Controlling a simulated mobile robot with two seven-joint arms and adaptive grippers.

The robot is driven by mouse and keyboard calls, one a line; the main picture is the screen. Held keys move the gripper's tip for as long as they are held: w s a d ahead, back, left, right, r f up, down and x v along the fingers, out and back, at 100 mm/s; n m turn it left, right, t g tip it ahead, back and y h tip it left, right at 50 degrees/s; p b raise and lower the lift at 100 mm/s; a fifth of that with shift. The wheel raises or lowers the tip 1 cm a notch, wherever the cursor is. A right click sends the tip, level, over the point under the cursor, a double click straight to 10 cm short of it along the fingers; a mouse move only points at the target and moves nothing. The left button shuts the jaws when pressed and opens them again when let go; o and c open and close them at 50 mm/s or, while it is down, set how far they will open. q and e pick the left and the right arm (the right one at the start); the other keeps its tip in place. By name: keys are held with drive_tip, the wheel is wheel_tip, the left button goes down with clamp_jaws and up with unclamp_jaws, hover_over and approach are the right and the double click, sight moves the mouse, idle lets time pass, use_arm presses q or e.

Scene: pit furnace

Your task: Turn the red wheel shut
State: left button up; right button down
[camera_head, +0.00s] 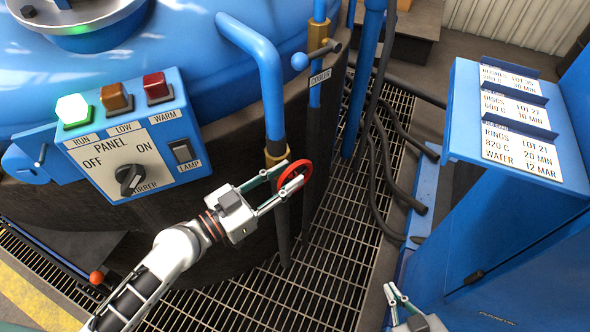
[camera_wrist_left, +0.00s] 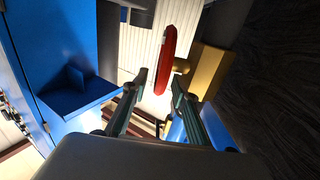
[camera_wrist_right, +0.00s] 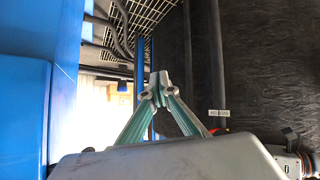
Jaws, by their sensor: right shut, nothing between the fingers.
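The red wheel (camera_head: 300,162) is a small handwheel on a brass valve body (camera_head: 277,154) at the foot of a bent blue pipe. In the left wrist view the wheel (camera_wrist_left: 168,50) is seen nearly edge-on, with the brass body (camera_wrist_left: 207,68) to its right. My left gripper (camera_head: 294,173) is at the wheel. Its fingers (camera_wrist_left: 159,80) stand apart, with the wheel's near rim between the tips and gaps showing on both sides. My right gripper (camera_head: 391,289) is low at the bottom right, away from the wheel. Its fingertips (camera_wrist_right: 158,84) meet, empty.
A control panel (camera_head: 128,150) with a knob and lamps is left of the wheel. A blue stand with cards (camera_head: 462,150) is at right. Black hoses (camera_head: 384,180) lie over floor grating (camera_head: 335,280).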

use_arm(q)
drive_tip(key=shift+x, duration=1.5)
drive_tip(key=shift+f, duration=0.1)
drive_tip(key=shift+c, duration=0.4)
clamp_jaws()
